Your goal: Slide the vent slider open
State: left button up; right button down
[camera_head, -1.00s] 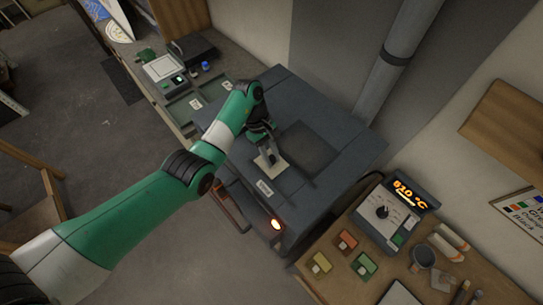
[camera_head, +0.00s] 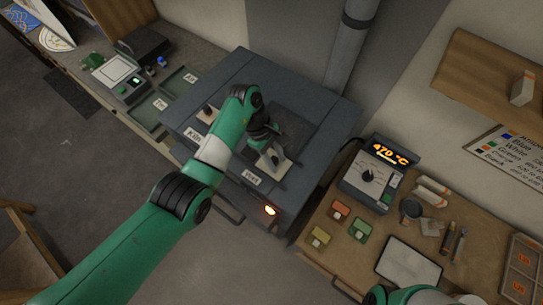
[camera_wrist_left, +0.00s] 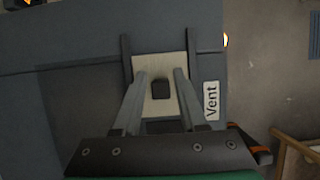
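The kiln (camera_head: 225,85) is a dark grey box with a "Vent" label (camera_head: 252,178) at its front top edge. The vent slider is a pale plate (camera_head: 279,170) lying on the kiln top. In the left wrist view the plate (camera_wrist_left: 150,66) lies between two dark rails, with a dark knob (camera_wrist_left: 160,90) on it and the "Vent" label to the right. My left gripper (camera_wrist_left: 161,78) is open, one finger on each side of the knob with gaps visible. I cannot see any vent opening. A green and white part of my right arm shows at the bottom edge; its gripper is out of view.
A controller (camera_head: 374,174) reading 470 °C stands on the wooden bench (camera_head: 310,243) at right, near coloured blocks (camera_head: 360,230), a cup (camera_head: 410,209) and a tray (camera_head: 408,262). A grey pipe (camera_head: 350,45) rises behind the kiln. A lit orange lamp (camera_head: 270,211) is on its front.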

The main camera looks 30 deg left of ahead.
aim_at(276, 159)
pick_arm(q)
jog(key=shift+o, duration=0.8)
jog(key=shift+a, duration=0.1)
jog(key=shift+r, duration=0.1)
jog(key=v, duration=0.4)
jog(key=shift+w+a+r, duration=0.1)
jog(key=shift+a+r, duration=0.05)
jog(key=shift+r, duration=0.15)
jog(key=p+v, duration=0.3)
jog(key=v, duration=0.3)
jog(key=shift+r, duration=0.35)
